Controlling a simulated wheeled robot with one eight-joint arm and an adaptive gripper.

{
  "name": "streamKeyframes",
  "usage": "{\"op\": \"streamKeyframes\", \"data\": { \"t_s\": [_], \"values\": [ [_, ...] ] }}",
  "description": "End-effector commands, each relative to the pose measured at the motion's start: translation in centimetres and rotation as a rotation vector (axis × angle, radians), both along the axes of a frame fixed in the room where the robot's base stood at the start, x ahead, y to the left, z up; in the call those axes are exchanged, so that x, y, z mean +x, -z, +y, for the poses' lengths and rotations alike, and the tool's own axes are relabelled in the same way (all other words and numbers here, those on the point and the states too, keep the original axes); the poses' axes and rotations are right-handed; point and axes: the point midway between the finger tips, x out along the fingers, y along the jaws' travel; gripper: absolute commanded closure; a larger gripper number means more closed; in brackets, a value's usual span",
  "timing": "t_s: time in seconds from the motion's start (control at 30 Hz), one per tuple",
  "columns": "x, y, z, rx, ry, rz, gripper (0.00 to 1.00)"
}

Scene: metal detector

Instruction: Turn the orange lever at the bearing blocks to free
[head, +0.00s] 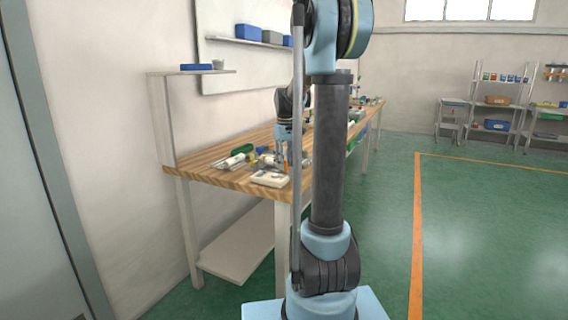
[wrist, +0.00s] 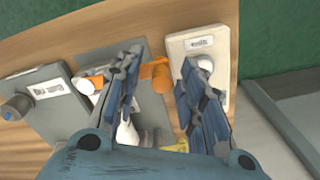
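In the wrist view, my gripper (wrist: 160,62) is open, with its two fingers spread apart. The orange lever (wrist: 158,74) shows between the fingers, close to the left one; I cannot tell whether they touch. It lies over a grey plate (wrist: 105,58). Another orange part with a white end (wrist: 88,85) shows left of the left finger, partly hidden by it. The bearing blocks cannot be made out clearly. In the head view, my gripper (head: 282,150) is low over the workbench's near end, and the lever is too small to tell apart there.
A cream box with a label and a white knob (wrist: 200,42) lies right of the lever; it also shows at the bench corner (head: 269,178). A grey box with a dark knob (wrist: 40,95) is at left. Several small parts crowd the wooden bench top (head: 215,174).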

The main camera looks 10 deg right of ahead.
Motion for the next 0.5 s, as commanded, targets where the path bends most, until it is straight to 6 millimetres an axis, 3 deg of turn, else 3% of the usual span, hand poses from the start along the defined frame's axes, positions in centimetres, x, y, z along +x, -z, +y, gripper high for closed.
{"op": "streamKeyframes", "data": {
  "t_s": [0.07,0.23,0.5],
  "values": [
    [0.0,-0.01,0.0,0.0,0.0,0.0,0.64],
    [0.0,-0.02,0.0,0.0,0.0,0.0,1.0],
    [0.04,-0.03,0.19,-0.001,0.004,0.0,1.0]
  ]
}}
